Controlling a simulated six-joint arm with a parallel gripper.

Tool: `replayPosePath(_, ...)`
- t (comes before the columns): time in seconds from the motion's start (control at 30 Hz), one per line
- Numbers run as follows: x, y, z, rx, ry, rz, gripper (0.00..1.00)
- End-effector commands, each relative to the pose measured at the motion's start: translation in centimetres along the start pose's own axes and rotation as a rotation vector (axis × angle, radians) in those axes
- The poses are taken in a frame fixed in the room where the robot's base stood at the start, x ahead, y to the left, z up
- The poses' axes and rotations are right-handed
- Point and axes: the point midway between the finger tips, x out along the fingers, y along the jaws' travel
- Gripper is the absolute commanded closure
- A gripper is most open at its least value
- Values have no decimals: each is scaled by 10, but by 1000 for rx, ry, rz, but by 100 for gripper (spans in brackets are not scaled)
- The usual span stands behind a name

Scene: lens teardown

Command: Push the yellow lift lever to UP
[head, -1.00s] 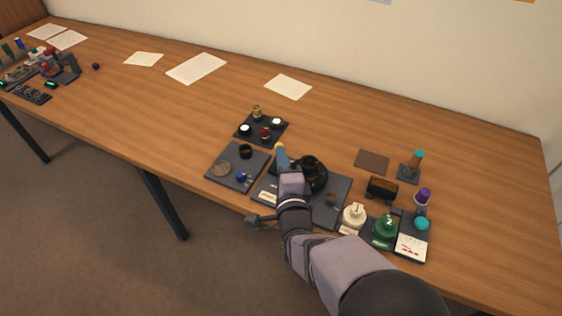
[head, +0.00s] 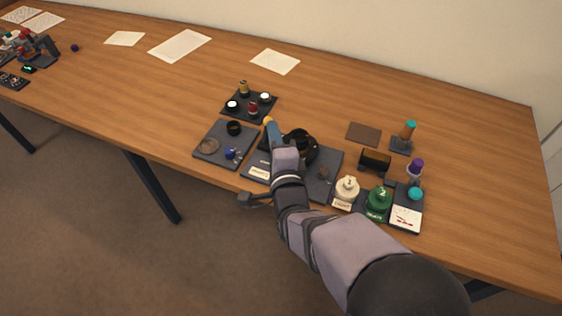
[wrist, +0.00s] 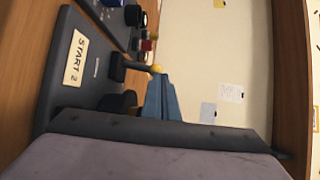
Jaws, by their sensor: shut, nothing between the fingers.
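The lift lever shows in the wrist view as a dark arm with a round yellow knob (wrist: 157,69), sticking out from a dark base plate (wrist: 62,101). The yellow knob also shows small in the head view (head: 268,120). My gripper (wrist: 162,84) has its blue fingers closed together with nothing between them. The fingertips are right by the knob; I cannot tell whether they touch it. In the head view my gripper (head: 271,128) is over the left part of the plate, and my wrist hides part of it. No UP mark is readable.
A round black part (head: 300,143) stands on the plate beside my gripper. A tray with small jars (head: 250,105) lies behind, and a dark tray (head: 210,157) lies left. The table behind is mostly clear.

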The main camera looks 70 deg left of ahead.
Motion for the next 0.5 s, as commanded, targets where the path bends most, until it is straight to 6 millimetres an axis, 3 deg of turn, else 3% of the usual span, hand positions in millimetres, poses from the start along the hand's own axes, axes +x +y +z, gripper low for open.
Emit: replayPosePath(0.5,-91,-7,3,-3,-8,6,100)
